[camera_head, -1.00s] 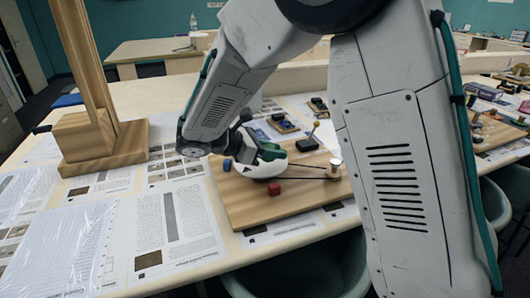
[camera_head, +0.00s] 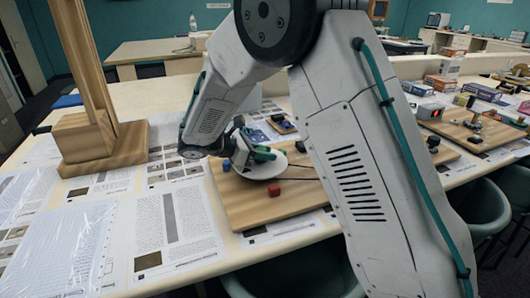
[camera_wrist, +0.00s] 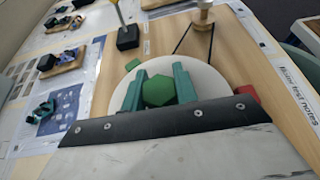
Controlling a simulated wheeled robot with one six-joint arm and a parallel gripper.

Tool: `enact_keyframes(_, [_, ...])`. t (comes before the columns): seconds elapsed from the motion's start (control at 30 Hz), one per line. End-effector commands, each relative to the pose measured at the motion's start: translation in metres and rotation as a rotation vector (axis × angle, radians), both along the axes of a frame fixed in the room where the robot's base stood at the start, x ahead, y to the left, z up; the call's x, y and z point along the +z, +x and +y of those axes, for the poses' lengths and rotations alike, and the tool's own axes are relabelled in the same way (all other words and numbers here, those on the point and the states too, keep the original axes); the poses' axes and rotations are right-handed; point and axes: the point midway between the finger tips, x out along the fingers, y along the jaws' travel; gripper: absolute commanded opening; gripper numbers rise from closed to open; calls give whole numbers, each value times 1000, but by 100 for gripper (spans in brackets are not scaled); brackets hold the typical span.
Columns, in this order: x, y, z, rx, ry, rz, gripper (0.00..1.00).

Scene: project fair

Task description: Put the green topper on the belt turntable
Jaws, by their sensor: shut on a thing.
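The green topper (camera_wrist: 158,90) is a small hexagonal piece. In the wrist view it sits between the teal fingers of my gripper (camera_wrist: 159,74), which is shut on it. The belt turntable is a white round disc (camera_wrist: 208,84) on a wooden board, and it also shows in the head view (camera_head: 285,167). My gripper (camera_head: 262,153) and the topper are over the disc. I cannot tell whether the topper touches it. A dark belt runs from the disc to a wooden pulley (camera_wrist: 203,18). My gripper hides the near part of the disc in the wrist view.
A red cube (camera_head: 274,190) and a blue cube (camera_head: 227,165) are beside the disc on the board (camera_head: 262,210). A black-based post (camera_wrist: 127,38) stands beyond. A wooden stand (camera_head: 104,148) is at left.

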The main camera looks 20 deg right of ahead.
Motion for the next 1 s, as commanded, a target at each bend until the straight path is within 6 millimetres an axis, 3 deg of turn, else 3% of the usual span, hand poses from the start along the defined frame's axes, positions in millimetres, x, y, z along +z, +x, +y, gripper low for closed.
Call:
enact_keyframes(0.03, [-2, 0, 0, 0, 0, 1, 4])
enact_keyframes(0.07, [-2, 0, 0, 0, 0, 1, 32])
enact_keyframes(0.13, [-2, 0, 0, 0, 0, 0, 51])
enact_keyframes(0.53, [3, 0, 5, 1, 0, 0, 51])
enact_keyframes(1.0, [39, 0, 90, 2, 0, -2, 51])
